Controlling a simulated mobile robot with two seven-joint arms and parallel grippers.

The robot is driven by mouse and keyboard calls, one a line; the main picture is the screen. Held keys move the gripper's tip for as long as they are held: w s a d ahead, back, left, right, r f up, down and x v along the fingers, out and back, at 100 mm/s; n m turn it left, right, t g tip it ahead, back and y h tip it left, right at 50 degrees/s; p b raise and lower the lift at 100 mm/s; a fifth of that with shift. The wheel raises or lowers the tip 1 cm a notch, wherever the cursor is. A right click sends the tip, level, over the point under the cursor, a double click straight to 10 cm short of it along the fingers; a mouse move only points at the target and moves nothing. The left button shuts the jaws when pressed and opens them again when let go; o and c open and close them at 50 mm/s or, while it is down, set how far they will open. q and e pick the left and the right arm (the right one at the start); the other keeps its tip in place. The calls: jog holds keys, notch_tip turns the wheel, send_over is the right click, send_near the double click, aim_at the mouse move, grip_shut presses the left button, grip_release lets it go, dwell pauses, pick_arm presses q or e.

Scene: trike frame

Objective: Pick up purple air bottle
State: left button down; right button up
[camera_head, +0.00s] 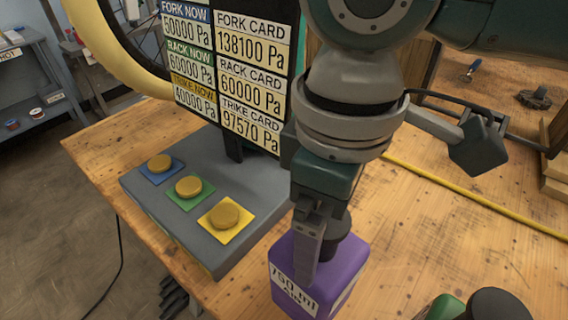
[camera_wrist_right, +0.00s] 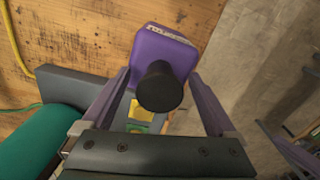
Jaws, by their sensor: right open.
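The purple air bottle (camera_head: 340,268), a box-shaped bottle with a white "750 ml Air" label and a dark cap, stands on the wooden table beside the console. In the right wrist view the bottle (camera_wrist_right: 162,48) shows with its black cap (camera_wrist_right: 160,90) toward the camera. My right gripper (camera_head: 322,246) points down over it. In the right wrist view its open fingers (camera_wrist_right: 160,80) are on either side of the bottle and cap, with visible gaps. One finger hides part of the bottle in the head view. My left gripper is not in view.
A grey console (camera_head: 160,208) with yellow buttons on blue, green and yellow plates stands left of the bottle, below a pressure display (camera_head: 237,75). A yellow hose (camera_head: 450,186) crosses the table behind. A green and black object (camera_head: 445,308) is cut off at the bottom right.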

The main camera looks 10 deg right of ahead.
jog(key=shift+f, duration=0.1)
jog(key=shift+c, duration=0.2)
grip_shut()
dwell(0.5)
